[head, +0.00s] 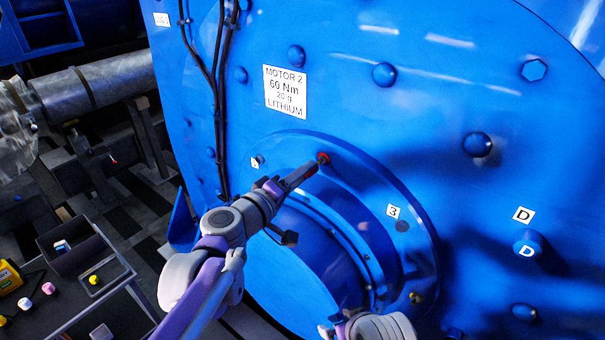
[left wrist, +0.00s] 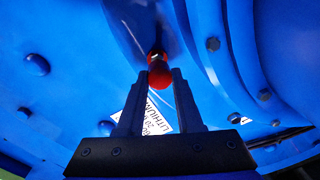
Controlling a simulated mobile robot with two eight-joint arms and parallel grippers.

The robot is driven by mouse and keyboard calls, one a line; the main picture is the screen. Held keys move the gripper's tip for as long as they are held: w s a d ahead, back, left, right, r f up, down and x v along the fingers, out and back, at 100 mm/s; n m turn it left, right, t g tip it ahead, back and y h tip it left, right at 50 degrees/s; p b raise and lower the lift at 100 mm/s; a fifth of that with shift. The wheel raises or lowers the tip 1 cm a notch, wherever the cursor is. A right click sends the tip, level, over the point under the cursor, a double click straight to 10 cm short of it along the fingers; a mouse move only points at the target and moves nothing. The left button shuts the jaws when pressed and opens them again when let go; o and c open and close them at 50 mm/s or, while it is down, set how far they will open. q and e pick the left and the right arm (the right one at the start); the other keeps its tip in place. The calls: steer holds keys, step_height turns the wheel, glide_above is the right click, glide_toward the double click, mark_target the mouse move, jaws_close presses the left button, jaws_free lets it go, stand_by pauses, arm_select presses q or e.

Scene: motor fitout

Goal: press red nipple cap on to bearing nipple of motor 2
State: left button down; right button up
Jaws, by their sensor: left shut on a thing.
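The motor 2 label (head: 285,92) is on the big blue motor housing. Below it is a round blue bearing flange (head: 365,178). The red nipple cap (head: 323,157) is at the upper part of this flange. My left gripper (head: 314,167) is shut on the red cap from the lower left. In the left wrist view the cap (left wrist: 159,74) sits between the two fingertips (left wrist: 160,80). A small shiny metal part (left wrist: 157,57) shows at the cap's far end, close to the blue surface. Whether the cap is seated on the nipple cannot be told.
A yellow fitting (head: 416,297) is at the flange's lower right. A label 3 (head: 393,211) is on its right side. Bolt heads stud the housing, and black cables (head: 222,100) run down its left. A dark tray (head: 75,318) with several coloured caps stands at lower left.

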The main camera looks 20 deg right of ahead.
arm_select(q)
steer(key=shift+d, duration=0.2)
steer(key=shift+w+d, duration=0.2)
steer(key=shift+w, duration=0.1)
steer(key=shift+x, duration=1.05)
steer(key=shift+c, duration=2.4)
jaws_free()
steer(key=shift+d, duration=0.1)
steer(key=v, duration=1.1)
